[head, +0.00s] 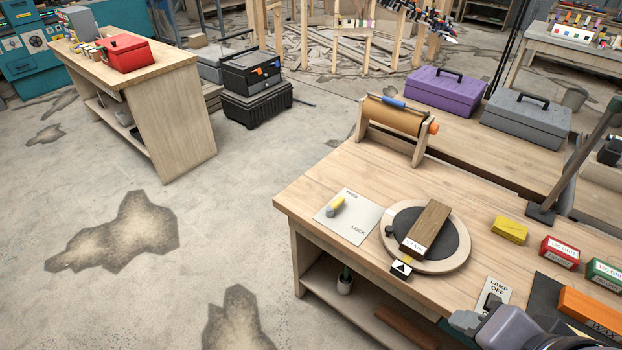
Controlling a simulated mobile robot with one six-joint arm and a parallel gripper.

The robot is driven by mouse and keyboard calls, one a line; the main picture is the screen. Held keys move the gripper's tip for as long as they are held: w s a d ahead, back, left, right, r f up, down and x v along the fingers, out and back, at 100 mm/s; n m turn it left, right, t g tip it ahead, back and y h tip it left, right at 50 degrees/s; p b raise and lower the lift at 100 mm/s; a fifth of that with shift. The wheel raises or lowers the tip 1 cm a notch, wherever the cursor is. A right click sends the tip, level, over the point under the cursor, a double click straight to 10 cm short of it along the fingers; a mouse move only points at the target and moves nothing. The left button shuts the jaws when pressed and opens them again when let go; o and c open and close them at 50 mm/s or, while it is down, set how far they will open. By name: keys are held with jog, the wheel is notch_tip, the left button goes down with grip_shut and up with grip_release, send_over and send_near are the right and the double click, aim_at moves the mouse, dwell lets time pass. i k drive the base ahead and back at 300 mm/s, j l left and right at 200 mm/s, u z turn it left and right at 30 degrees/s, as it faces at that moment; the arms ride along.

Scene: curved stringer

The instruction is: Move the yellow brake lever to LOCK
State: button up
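The yellow brake lever (337,203) sits on a white plate (350,226) near the left end of the workbench. Its yellow end points up and right, toward a small word at the plate's top that I cannot read clearly. The word LOCK is printed at the plate's lower right, apart from the lever. Part of my arm, grey with a teal end (466,320), shows at the bottom right edge, well away from the lever. I cannot make out its fingers or whether they are open.
A round turntable (459,262) with a wooden block (428,224) stands right of the plate. A roller stand (396,122) is behind. A yellow block (509,229), red box (559,252), green box (606,273) and lamp switch (493,296) lie rightward. The bench's front-left corner is clear.

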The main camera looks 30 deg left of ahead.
aim_at(329, 212)
jog(key=u, duration=1)
jog(key=i+j+z, duration=0.1)
jog(key=i+j, duration=0.15)
jog(key=i, duration=0.25)
jog(key=i+j+z, duration=0.15)
jog(key=i+j, duration=0.15)
jog(key=i, duration=0.2)
